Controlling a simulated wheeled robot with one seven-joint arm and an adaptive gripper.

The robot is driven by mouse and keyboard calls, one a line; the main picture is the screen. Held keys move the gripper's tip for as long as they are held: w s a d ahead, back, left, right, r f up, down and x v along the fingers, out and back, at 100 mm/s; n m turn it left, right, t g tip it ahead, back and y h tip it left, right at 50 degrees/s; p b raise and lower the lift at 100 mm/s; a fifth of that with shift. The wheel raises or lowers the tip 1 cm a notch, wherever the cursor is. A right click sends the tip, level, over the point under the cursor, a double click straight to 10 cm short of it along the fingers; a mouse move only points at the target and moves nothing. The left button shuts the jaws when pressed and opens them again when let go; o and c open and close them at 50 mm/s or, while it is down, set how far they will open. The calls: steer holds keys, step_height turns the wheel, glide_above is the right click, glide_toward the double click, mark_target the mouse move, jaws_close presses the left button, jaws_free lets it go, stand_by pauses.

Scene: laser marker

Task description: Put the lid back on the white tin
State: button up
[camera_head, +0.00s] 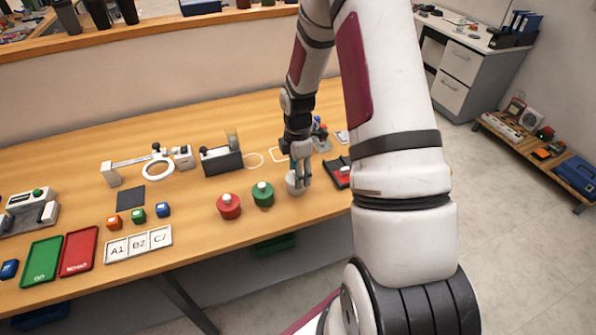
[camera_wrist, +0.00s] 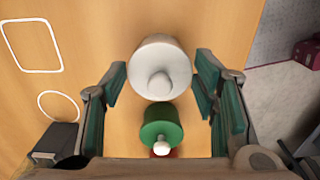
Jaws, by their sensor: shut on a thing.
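The white tin (camera_head: 293,186) stands on the wooden table near its front edge, partly covered by my gripper (camera_head: 303,178). In the wrist view, the round white lid (camera_wrist: 150,58) with its knob lies between the two green-padded fingers of my gripper (camera_wrist: 162,90). My gripper is shut on the lid.
A green tin (camera_head: 263,195) and a red tin (camera_head: 229,207) stand just left of the white tin. A black device (camera_head: 222,161) stands behind. The floor drops away past the table's front edge.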

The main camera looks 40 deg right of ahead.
stand_by(0.3)
steer(key=o, duration=1.4)
steer(key=shift+r+p, duration=1.35)
steer(key=shift+r, duration=2.15)
jaws_close()
steer(key=shift+f, duration=0.1)
